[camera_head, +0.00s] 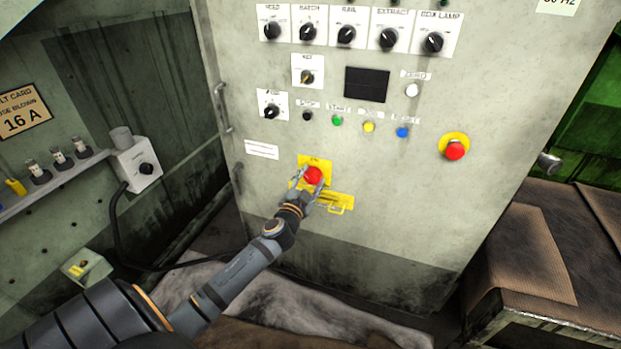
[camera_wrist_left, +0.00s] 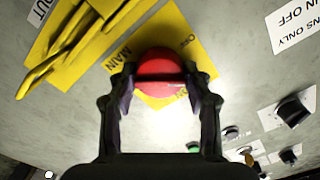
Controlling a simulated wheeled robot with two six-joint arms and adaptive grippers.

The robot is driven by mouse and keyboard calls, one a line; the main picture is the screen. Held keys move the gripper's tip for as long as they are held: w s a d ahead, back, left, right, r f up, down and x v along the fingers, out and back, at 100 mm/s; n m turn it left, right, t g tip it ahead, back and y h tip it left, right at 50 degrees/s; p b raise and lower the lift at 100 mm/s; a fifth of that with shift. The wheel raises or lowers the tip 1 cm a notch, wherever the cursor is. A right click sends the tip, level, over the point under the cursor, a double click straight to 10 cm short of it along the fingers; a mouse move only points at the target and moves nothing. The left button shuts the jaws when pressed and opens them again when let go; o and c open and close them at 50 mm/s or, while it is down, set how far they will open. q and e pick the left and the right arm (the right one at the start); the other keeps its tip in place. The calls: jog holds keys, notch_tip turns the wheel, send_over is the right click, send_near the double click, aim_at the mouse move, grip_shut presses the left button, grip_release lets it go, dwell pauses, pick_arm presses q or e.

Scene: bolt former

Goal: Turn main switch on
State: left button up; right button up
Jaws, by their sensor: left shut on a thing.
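The main switch is a red round knob (camera_head: 314,175) on a yellow plate (camera_head: 327,162), low on the grey cabinet front. In the left wrist view the red knob (camera_wrist_left: 160,68) sits between my fingers, and the yellow plate around it (camera_wrist_left: 112,45) reads "MAIN". My left gripper (camera_head: 307,192) is at the knob; in the left wrist view its two fingers (camera_wrist_left: 160,84) are closed on the knob's sides. Part of the knob is hidden behind the fingers. A yellow hasp-like bracket (camera_head: 335,202) is fixed just below the knob. My right gripper is not in view.
Above are several black selector knobs (camera_head: 347,34), a dark display (camera_head: 367,84) and coloured buttons (camera_head: 368,127). A red emergency button (camera_head: 454,151) on yellow is to the right. A grey switch box (camera_head: 138,164) with a black cable hangs on the left wall. A brown-covered bench (camera_head: 520,255) stands right.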

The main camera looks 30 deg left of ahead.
pick_arm(q)
jog(key=m+p, duration=0.1)
jog(key=m, duration=0.4)
jog(key=shift+m, duration=0.3)
jog(key=shift+m+p, duration=0.6)
jog(key=shift+m, duration=0.6)
jog(key=shift+m+p, duration=0.3)
jog(key=shift+m, duration=1)
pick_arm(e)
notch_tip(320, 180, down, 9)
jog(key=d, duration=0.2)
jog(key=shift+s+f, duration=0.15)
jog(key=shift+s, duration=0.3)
pick_arm(q)
jog(key=o, duration=1.2)
jog(key=shift+c, duration=0.2)
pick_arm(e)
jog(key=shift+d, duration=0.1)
pick_arm(q)
jog(key=v, duration=1.2)
